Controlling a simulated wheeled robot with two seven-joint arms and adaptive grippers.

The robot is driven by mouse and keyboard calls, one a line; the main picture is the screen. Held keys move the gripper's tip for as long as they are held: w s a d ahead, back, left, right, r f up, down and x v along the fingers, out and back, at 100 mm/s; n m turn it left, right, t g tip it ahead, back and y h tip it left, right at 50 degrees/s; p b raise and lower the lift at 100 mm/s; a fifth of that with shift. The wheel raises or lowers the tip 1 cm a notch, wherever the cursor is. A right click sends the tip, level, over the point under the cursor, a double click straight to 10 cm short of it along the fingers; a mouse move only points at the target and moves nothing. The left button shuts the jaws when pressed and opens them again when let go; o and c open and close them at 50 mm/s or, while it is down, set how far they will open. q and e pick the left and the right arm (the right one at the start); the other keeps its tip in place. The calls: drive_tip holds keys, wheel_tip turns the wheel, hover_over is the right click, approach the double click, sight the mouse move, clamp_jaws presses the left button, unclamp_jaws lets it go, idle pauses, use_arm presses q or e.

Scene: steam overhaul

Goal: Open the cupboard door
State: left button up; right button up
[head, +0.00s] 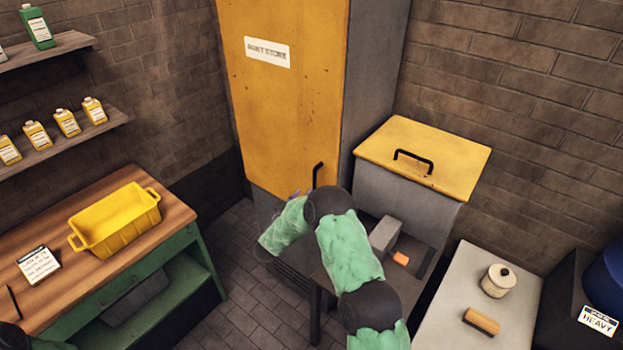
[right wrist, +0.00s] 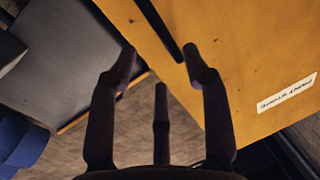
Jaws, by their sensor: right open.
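The cupboard is tall, with a yellow door (head: 285,100) that is shut and carries a white label (head: 267,52). Its black bar handle (head: 318,170) sits low near the door's right edge. The door (right wrist: 235,50) and handle (right wrist: 160,28) also show in the right wrist view. My right gripper (right wrist: 162,53) is open and empty in front of the door. The handle slants between its fingertips, seemingly just beyond them; I cannot tell if they touch. In the head view my green-sleeved right arm hides most of this gripper. My left gripper is out of view.
A grey chest with a yellow lid (head: 440,150) stands right of the cupboard. A bench (head: 470,270) holds a pot and a roller-shaped block. At left a wooden workbench (head: 172,215) holds a yellow crate (head: 115,220). Floor between is clear.

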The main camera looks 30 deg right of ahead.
sight(315, 183)
drive_tip(key=p+x, duration=0.1)
drive_tip(key=x, duration=0.8)
drive_tip(key=shift+d, duration=0.15)
clamp_jaws()
